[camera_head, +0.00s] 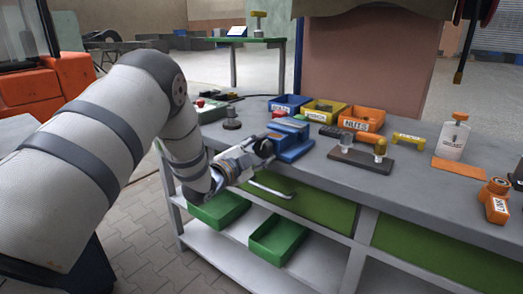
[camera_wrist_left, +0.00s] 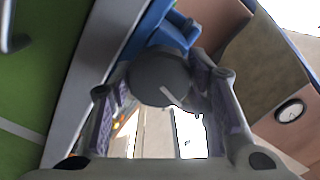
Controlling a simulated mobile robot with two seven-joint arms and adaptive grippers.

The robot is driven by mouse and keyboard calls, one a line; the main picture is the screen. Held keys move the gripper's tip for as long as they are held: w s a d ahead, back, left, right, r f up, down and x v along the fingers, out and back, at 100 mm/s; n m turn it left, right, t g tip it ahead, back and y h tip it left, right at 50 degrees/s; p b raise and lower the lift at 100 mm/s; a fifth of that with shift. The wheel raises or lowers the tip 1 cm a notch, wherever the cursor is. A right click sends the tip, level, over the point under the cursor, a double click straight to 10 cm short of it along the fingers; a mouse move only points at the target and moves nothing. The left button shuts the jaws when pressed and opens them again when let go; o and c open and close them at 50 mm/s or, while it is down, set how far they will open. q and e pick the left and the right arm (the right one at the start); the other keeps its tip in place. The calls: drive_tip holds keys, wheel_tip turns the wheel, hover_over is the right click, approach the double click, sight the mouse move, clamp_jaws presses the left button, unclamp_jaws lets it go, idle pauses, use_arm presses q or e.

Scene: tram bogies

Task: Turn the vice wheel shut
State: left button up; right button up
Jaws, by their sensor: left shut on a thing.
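The blue vice (camera_head: 292,140) stands at the front edge of the grey workbench, and part of it shows at the top of the left wrist view (camera_wrist_left: 178,32). Its dark round wheel (camera_wrist_left: 158,78) faces the left wrist camera and has a pale mark on its face. My left gripper (camera_head: 258,152) reaches the wheel from the front left, with a finger on either side. It is shut on the wheel. In the head view the gripper hides most of the wheel. I cannot see the gap between the vice jaws clearly. My right gripper is not in view.
Blue, yellow and orange bins (camera_head: 362,119) stand behind the vice. A brown board with fittings (camera_head: 360,159) lies to its right. A drawer handle (camera_head: 270,190) sticks out below the gripper. Green trays (camera_head: 279,240) sit on the lower shelf.

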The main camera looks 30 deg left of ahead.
use_arm(q)
drive_tip(key=m, duration=0.4)
drive_tip(key=shift+r+m, duration=0.1)
drive_tip(key=shift+m, duration=0.2)
drive_tip(key=m, duration=0.3)
drive_tip(key=shift+m, duration=0.3)
drive_tip(key=m, duration=0.4)
drive_tip(key=shift+m, duration=0.3)
drive_tip(key=m, duration=0.3)
drive_tip(key=shift+m, duration=0.3)
drive_tip(key=m, duration=0.2)
drive_tip(key=shift+m, duration=0.4)
drive_tip(key=m, duration=0.2)
drive_tip(key=shift+f+m+b, duration=0.2)
drive_tip(key=shift+m+b, duration=0.1)
drive_tip(key=m, duration=0.3)
drive_tip(key=shift+b, duration=0.35)
drive_tip(key=shift+r+m+b, duration=0.1)
drive_tip(key=shift+m+b, duration=0.25)
drive_tip(key=shift+m, duration=1.05)
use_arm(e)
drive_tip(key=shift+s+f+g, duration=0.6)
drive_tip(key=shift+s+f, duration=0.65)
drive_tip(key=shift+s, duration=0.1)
use_arm(q)
drive_tip(key=shift+m, duration=0.3)
